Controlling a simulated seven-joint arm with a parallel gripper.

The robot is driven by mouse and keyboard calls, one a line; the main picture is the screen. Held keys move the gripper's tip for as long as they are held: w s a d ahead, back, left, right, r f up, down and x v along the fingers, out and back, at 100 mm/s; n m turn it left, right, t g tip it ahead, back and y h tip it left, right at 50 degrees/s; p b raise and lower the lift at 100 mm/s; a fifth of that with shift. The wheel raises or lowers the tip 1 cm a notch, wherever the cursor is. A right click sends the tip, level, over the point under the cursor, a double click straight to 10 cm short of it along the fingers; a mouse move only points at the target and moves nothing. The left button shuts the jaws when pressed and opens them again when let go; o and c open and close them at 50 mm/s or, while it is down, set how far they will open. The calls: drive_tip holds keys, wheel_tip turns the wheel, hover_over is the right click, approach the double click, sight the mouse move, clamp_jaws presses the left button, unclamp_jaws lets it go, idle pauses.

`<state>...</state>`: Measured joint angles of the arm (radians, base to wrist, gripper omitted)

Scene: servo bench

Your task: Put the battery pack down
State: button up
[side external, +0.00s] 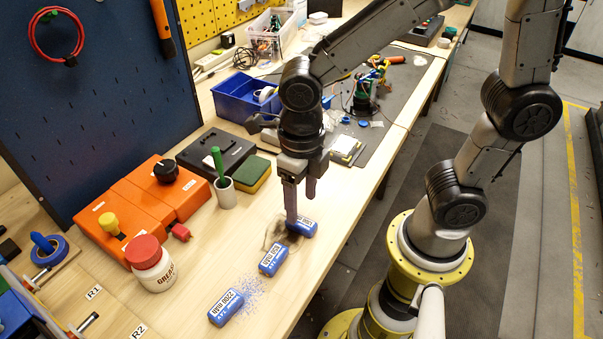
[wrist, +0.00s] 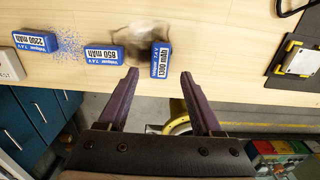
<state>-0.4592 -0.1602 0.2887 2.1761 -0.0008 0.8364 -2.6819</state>
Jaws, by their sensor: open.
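Three blue battery packs with white labels lie in a loose row on the wooden bench. The 1300 mAh pack (side external: 303,229) is the one nearest my gripper (side external: 301,208). In the wrist view, this pack (wrist: 161,60) shows in the gap between the two fingertips (wrist: 159,74), a little beyond them. My gripper is open, and its fingers point down at this pack in the side view. I cannot tell whether a finger touches it. The 850 mAh pack (side external: 272,260) lies in the middle of the row, and the 2200 mAh pack (side external: 226,307) lies at the near end.
A brown-grey smudge (wrist: 145,40) and blue specks (side external: 255,294) mark the bench around the packs. A grease jar (side external: 151,266), a cup (side external: 225,193) with a green-handled tool, a sponge (side external: 253,175) and orange boxes (side external: 140,205) stand left. The bench edge is close on the right.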

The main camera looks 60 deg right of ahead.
sight(302, 222)
wheel_tip(302, 222, up, 7)
drive_tip(key=s+d+r+m+t, duration=0.1)
drive_tip(key=s+d+m+t, duration=0.1)
drive_tip(key=m, duration=1)
drive_tip(key=s+d+r+m+t, duration=0.1)
drive_tip(key=d+m, duration=0.4)
drive_tip(key=m, duration=0.7)
drive_tip(key=s+d+r+m+t, duration=0.1)
drive_tip(key=s+d+m+t, duration=0.1)
drive_tip(key=m, duration=1)
drive_tip(key=shift+s+d+r+t, duration=0.15)
drive_tip(key=shift+s+d+t, duration=0.15)
drive_tip(key=shift+s+d, duration=0.75)
drive_tip(key=shift+w+d, duration=0.15)
drive_tip(key=shift+w, duration=0.05)
drive_tip(key=o, duration=0.5)
drive_tip(key=shift+o, duration=0.2)
